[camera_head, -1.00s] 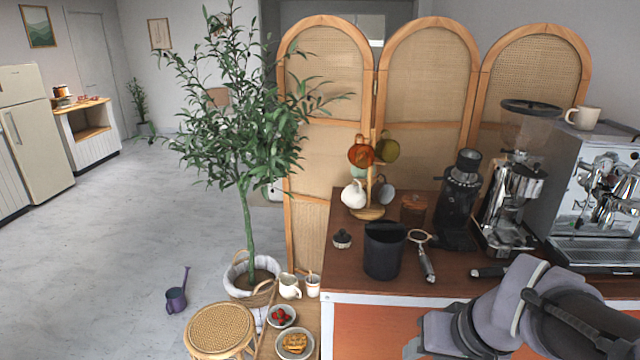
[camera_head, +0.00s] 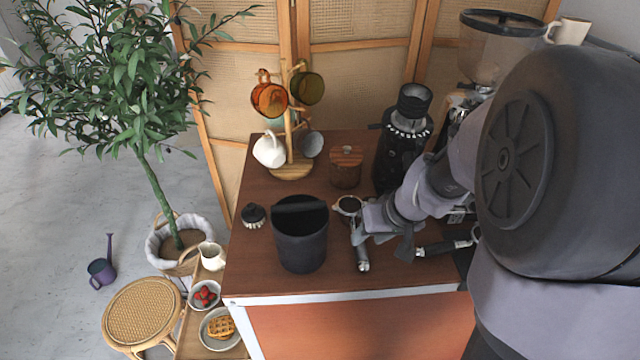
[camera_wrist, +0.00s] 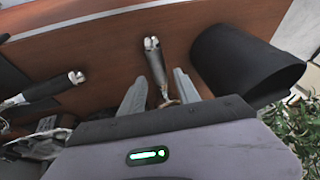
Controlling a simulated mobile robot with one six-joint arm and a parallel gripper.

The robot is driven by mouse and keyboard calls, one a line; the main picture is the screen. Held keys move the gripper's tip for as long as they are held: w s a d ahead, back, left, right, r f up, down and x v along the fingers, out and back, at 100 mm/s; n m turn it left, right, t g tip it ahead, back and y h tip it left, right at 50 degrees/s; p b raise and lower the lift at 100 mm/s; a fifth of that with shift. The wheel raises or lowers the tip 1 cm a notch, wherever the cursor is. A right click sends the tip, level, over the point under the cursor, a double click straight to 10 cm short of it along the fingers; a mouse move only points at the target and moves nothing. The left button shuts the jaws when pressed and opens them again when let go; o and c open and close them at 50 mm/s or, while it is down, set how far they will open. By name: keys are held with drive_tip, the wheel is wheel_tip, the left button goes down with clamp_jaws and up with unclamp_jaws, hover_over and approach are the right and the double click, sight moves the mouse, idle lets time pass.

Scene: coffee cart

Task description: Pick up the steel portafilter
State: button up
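The steel portafilter (camera_head: 363,264) lies on the brown cart top, just right of a black bin; its round head shows behind my gripper, and the middle of its handle is partly hidden. In the wrist view, the steel portafilter (camera_wrist: 154,58) shows its handle in the gap between my fingers. My gripper (camera_head: 383,247) is open, angled down over it; in the wrist view, my gripper (camera_wrist: 160,78) has a finger on each side of the handle. I cannot tell whether either finger touches it. A second, dark-handled portafilter (camera_head: 446,247) lies to the right.
The black bin (camera_head: 300,240) stands close left of my gripper. A small black tamper (camera_head: 254,216), a mug tree (camera_head: 290,165), a wooden-lidded jar (camera_head: 346,167) and a black grinder (camera_head: 404,135) stand around. The cart's white front edge (camera_head: 345,292) is near.

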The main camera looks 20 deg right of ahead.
sight(362, 247)
drive_tip(key=b+x, duration=0.1)
drive_tip(key=x, duration=0.1)
drive_tip(key=b+x, duration=0.1)
drive_tip(key=x, duration=0.2)
drive_tip(key=shift+s+d+f+b, duration=0.1)
drive_tip(key=shift+s+f+b, duration=0.05)
drive_tip(key=shift+f+b, duration=0.35)
drive_tip(key=shift+f, duration=0.25)
drive_tip(key=shift+r, duration=0.15)
clamp_jaws()
idle(0.5)
